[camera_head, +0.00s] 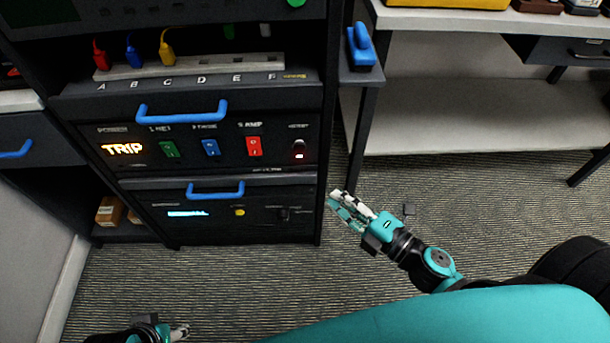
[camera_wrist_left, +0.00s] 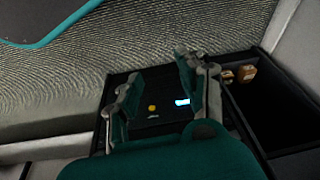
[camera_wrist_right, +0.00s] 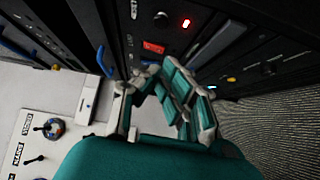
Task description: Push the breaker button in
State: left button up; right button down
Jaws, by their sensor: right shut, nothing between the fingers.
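The breaker panel (camera_head: 215,146) is the dark upper drawer front in the rack. Its display (camera_head: 122,149) reads TRIP in orange. At its right end is a small round button (camera_head: 299,145) with a red light (camera_head: 299,156) under it. The button (camera_wrist_right: 160,16) and the red light (camera_wrist_right: 186,22) also show in the right wrist view, ahead of the fingers. My right gripper (camera_head: 338,200) is shut and empty, apart from the panel, below and to the right of the button. My left gripper (camera_head: 180,332) is low at the bottom left, with its fingers apart and empty (camera_wrist_left: 157,88).
Green (camera_head: 169,149), blue (camera_head: 210,147) and red (camera_head: 254,146) rocker switches sit left of the button. Blue handles (camera_head: 182,111) stick out from the drawers. A lower panel has a yellow button (camera_head: 239,212). A small side shelf (camera_head: 360,76) stands right of the rack; the floor in front is clear.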

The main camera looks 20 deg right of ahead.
pick_arm(q)
jog(key=shift+s+r, duration=0.25)
jog(key=shift+r, duration=0.1)
pick_arm(e)
jog(key=shift+s+a+r+n+y, duration=0.2)
jog(key=shift+a+r+n+y, duration=0.1)
jog(key=shift+r+n+y, duration=0.15)
jog(key=p, duration=0.1)
send_near(299, 147)
jog(key=w+a, duration=0.4)
jog(key=a, duration=0.2)
pick_arm(q)
jog(key=shift+w+f, duration=0.25)
jog(key=shift+f, duration=0.05)
pick_arm(e)
jog(key=shift+w+d, duration=0.35)
jog(key=shift+w, duration=0.2)
